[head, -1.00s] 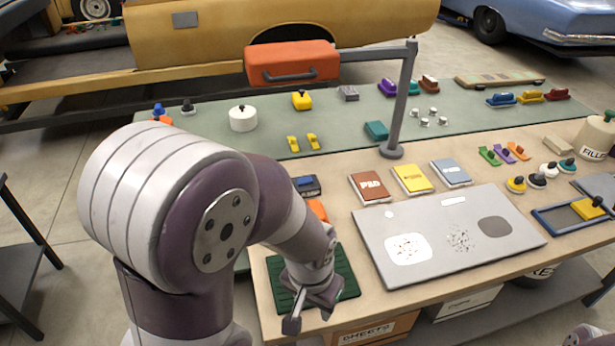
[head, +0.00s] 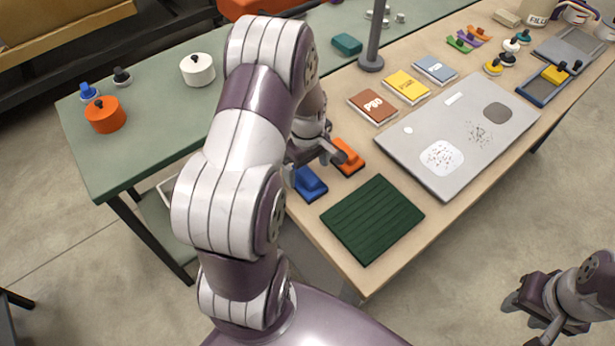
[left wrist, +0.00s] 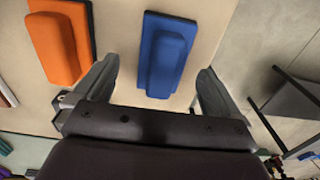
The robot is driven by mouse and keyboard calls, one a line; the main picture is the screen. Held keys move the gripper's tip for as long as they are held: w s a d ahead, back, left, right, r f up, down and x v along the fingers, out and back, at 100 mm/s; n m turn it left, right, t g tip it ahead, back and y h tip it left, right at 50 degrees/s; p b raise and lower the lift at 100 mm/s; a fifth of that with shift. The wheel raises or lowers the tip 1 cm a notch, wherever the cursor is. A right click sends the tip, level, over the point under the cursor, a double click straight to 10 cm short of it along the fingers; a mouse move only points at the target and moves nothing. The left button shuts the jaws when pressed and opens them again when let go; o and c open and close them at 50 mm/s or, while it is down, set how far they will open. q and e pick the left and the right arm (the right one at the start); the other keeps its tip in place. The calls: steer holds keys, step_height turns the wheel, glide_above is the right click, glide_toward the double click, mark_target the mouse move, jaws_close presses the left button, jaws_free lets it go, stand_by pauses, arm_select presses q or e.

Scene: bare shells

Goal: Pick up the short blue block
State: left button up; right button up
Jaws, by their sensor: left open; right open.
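The short blue block (head: 309,185) lies on the near left corner of the wooden table, left of the green ridged mat. My left gripper (head: 316,161) is just behind and above it, partly hidden by my own arm. In the left wrist view the blue block (left wrist: 166,55) lies ahead of the open left gripper (left wrist: 157,82), with its near end between the two fingers. The jaws are empty and I cannot tell the height gap. My right gripper (head: 522,318) is open and empty, low at the lower right, off the table.
An orange block (head: 347,157) lies close beside the blue one; it also shows in the left wrist view (left wrist: 58,45). The green mat (head: 372,219) and a grey board (head: 455,140) fill the table to the right. The table's edge is close to the blue block.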

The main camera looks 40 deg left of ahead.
mark_target(305, 172)
arm_select(q)
steer(key=f, duration=0.3)
steer(key=shift+s+a, duration=0.2)
steer(key=shift+a+f, duration=0.2)
steer(key=shift+f, duration=0.25)
steer(key=shift+d, duration=0.2)
steer(key=c, duration=1.2)
arm_select(e)
steer(key=shift+s+a+r, duration=0.2)
steer(key=shift+r, duration=0.2)
arm_select(q)
steer(key=shift+r, duration=0.1)
